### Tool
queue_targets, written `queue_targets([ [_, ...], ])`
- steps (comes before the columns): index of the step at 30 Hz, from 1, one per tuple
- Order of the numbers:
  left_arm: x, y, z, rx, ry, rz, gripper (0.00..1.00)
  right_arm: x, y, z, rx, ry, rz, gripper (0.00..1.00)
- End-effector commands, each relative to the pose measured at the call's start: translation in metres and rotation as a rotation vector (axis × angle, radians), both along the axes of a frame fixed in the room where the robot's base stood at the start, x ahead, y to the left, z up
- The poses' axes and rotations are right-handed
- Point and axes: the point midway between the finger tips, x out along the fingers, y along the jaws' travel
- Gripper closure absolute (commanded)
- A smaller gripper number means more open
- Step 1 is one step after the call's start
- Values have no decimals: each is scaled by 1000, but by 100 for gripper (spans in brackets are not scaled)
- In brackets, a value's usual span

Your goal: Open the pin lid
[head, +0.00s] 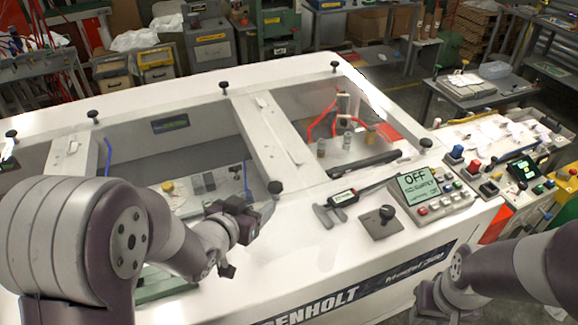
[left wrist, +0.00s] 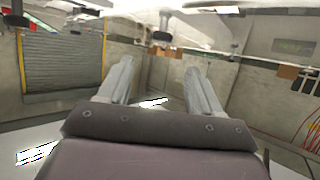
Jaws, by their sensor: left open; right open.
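The large white machine (head: 290,245) has clear window-like lids over its compartments, with black knobs along their edges; which one is the pin lid I cannot tell. My left gripper (head: 260,212) is at the front edge of the middle compartment, close to a black knob (head: 275,187). In the left wrist view a black knob (left wrist: 162,37) shows ahead, between and beyond the two open grey fingers (left wrist: 160,85). I see no contact with it. My right gripper (head: 440,300) is low at the right, in front of the machine, partly cut off by the frame, and apart from the lids.
A caliper-like tool (head: 345,198), a control box reading OFF (head: 420,187) and a joystick (head: 381,218) are on the right of the machine's top. More knobs (head: 223,87) stand along the far edge. A crowded bench (head: 500,135) is at the right.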

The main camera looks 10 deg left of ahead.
Motion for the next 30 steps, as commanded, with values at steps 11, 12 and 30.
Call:
queue_targets([
  [11,64,-13,-27,1,6,-1,35,-1,0,8,0,1,0,57],
  [12,73,-15,-31,1,6,-1,35,0,0,11,0,0,0,57],
  [30,113,-22,-51,1,2,2,35,0,0,20,0,0,0,57],
])
